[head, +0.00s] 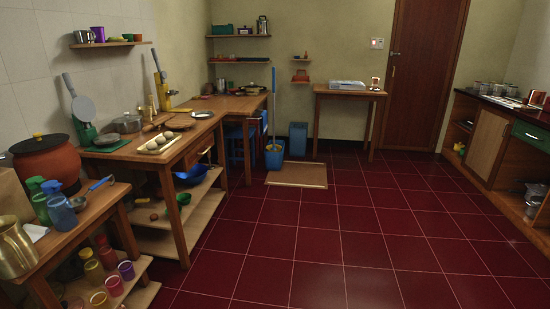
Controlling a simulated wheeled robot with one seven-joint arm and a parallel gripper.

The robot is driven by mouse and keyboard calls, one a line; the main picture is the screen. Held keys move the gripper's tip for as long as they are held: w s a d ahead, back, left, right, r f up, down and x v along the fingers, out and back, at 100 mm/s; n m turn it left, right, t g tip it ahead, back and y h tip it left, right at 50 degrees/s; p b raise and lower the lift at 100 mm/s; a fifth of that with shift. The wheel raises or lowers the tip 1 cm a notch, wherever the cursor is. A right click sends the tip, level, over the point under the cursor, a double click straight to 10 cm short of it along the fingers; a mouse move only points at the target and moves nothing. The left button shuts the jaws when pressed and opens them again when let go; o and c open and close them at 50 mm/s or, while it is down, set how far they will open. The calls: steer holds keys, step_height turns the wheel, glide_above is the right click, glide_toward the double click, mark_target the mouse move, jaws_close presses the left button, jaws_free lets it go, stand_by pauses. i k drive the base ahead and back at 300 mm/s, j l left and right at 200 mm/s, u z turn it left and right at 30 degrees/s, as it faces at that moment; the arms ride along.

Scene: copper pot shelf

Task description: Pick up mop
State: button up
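A mop with a thin blue upright handle (273,105) stands at the far end of the left counter, near the back wall. Its lower end goes down into a small blue bucket (273,159) with some yellow at its rim. The mop head is hidden or too small to make out. My gripper is not in view.
A blue bin (298,139) stands right of the bucket, and a tan mat (298,175) lies in front. Wooden counters (178,152) line the left side. A small table (348,93) stands at the back, cabinets (487,148) at right. The red tiled floor (340,235) is clear.

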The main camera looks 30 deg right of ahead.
mark_target(273, 149)
steer(key=i+l+z, duration=0.5)
steer(key=i, duration=0.2)
steer(key=i+z, duration=0.5)
steer(key=i, duration=3.35)
steer(key=i+u, duration=0.15)
steer(key=i, duration=0.3)
steer(key=i+l+u, duration=0.1)
steer(key=i, duration=0.4)
steer(key=i+l+u, duration=0.15)
steer(key=i, duration=0.3)
steer(key=i+l+u, duration=0.1)
steer(key=i, duration=0.35)
steer(key=i+l+u, duration=0.4)
steer(key=i, duration=0.15)
